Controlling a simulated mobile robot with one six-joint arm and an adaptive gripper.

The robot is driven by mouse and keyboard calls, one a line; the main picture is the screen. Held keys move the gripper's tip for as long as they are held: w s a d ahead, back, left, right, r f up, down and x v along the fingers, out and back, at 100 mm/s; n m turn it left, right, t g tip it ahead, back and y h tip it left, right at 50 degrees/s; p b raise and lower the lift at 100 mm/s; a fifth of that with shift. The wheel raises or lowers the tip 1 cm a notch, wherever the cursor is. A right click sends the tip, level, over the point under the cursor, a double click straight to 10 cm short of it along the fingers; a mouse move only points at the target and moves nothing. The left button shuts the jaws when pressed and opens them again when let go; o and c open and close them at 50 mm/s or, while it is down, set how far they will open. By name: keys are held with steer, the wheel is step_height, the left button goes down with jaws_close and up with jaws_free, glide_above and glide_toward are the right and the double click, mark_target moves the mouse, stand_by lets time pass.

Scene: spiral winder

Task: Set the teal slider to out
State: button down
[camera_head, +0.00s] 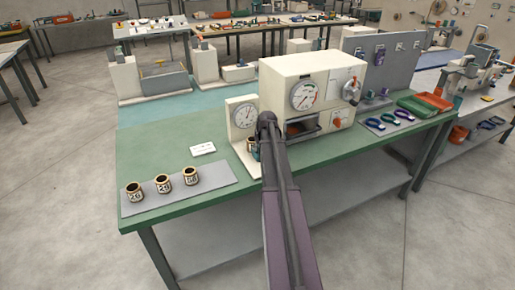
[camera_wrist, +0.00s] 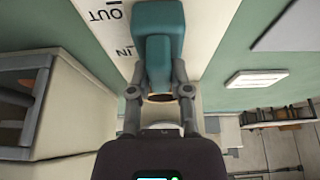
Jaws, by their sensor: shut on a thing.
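The teal slider (camera_wrist: 158,22) shows at the top middle of the wrist view, beside a white plate (camera_wrist: 120,40) printed OUT and IN. IN is the lower label, nearer my gripper, and OUT is above it to the left. The slider's narrower part lies beside the IN label. My gripper (camera_wrist: 159,82) is shut on the slider, with a finger on each side of it. In the head view my gripper (camera_head: 267,122) is in front of the cream machine (camera_head: 285,75), between it and the small dial gauge (camera_head: 244,117); the slider is hidden there.
A grey mat (camera_head: 215,180) with several numbered cups lies on the green bench at left, near a white card (camera_head: 203,149).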

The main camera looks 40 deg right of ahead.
steer(key=shift+s+a, duration=0.25)
steer(key=shift+s, duration=0.75)
steer(key=shift+s+a, duration=0.25)
steer(key=shift+s, duration=0.8)
steer(key=shift+s+a, duration=0.25)
steer(key=shift+s, duration=0.75)
steer(key=c, duration=0.6)
jaws_free()
steer(key=shift+o, duration=0.2)
steer(key=shift+r, duration=0.1)
